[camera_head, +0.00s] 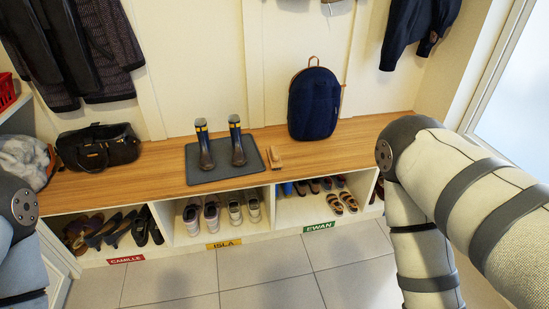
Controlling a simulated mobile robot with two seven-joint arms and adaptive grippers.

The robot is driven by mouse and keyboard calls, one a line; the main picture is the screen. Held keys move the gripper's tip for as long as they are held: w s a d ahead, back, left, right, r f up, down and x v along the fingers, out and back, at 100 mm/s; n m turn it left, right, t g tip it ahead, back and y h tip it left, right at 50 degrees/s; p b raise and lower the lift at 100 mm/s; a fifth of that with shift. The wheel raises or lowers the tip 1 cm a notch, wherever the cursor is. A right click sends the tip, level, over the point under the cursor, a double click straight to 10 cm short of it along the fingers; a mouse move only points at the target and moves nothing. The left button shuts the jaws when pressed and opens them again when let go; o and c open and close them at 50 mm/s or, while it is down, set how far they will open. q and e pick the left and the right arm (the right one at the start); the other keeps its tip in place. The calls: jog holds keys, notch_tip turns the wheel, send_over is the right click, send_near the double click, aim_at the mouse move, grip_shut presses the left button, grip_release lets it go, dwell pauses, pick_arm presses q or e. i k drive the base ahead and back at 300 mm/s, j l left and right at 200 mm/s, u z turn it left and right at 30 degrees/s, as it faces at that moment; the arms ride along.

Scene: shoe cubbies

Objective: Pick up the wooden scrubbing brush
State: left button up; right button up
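The wooden scrubbing brush (274,157) is a small tan block lying on the wooden bench top (345,142). It sits just right of a dark grey mat (208,176) that bears a pair of dark boots (238,146) with yellow bands. Nothing covers the brush. My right arm shows large at the right side and my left arm shows at the left edge. Neither gripper is in the picture, so what they hold cannot be seen.
A navy backpack (314,104) stands right of the brush, against the wall. A black bag (98,148) sits at the bench's left. Below are cubbies with shoes and name labels, including a green one (319,228). The tiled floor (270,297) in front is clear.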

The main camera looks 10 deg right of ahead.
aim_at(273, 154)
jog(key=i+l+u, duration=0.25)
jog(key=i+l, duration=0.4)
jog(key=i, duration=0.2)
jog(key=i+l+u, duration=0.3)
jog(key=i+l, duration=0.45)
jog(key=l, duration=0.1)
